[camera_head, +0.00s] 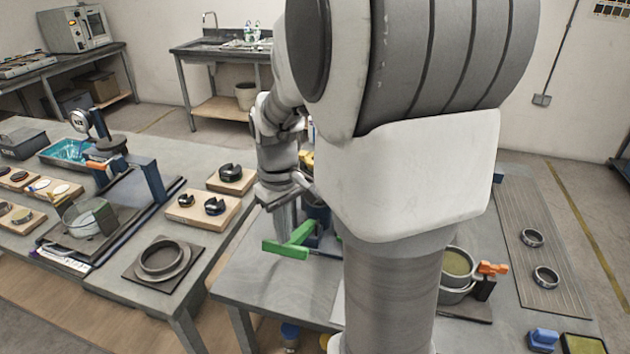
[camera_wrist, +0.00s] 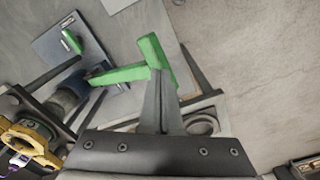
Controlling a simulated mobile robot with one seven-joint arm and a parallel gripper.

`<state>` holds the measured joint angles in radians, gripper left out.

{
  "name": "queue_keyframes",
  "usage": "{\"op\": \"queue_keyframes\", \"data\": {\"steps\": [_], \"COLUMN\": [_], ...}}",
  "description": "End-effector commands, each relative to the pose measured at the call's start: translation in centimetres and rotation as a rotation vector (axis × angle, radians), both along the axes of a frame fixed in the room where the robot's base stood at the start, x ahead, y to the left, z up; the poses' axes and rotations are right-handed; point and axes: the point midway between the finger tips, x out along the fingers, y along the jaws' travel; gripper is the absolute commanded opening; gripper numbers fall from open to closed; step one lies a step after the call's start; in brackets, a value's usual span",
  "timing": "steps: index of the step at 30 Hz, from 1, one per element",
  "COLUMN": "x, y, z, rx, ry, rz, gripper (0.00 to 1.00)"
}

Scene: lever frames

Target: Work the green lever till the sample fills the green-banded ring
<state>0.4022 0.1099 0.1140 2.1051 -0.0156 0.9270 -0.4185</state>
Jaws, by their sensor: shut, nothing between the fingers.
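The green lever (camera_head: 290,247) stands at the near left part of the middle bench, with a bar-shaped handle. In the wrist view its green arm (camera_wrist: 118,75) runs from a blue-and-dark mechanism (camera_wrist: 68,97) to the crossbar handle (camera_wrist: 152,52). My gripper (camera_wrist: 158,75) is shut and empty, its fingertips beside the handle's lower part; I cannot tell whether they touch it. In the head view my forearm hides much of the mechanism. I cannot make out the green-banded ring or the sample in either view.
A round container (camera_head: 457,264) with olive contents and an orange clamp (camera_head: 491,269) stands right of my arm. Two rings (camera_head: 532,238) lie on a ribbed mat at right. The left bench holds a grey ring on a plate (camera_head: 130,272) and wooden blocks (camera_head: 188,212).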

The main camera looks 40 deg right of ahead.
Motion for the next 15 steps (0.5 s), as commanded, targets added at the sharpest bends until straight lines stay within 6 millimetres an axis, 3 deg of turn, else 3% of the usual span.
{"op": "queue_keyframes", "data": {"steps": [15], "x": [-0.3], "y": [0.4], "z": [-3.8], "rx": [0.0], "ry": [0.0], "rz": [-0.001], "gripper": [0.0]}}
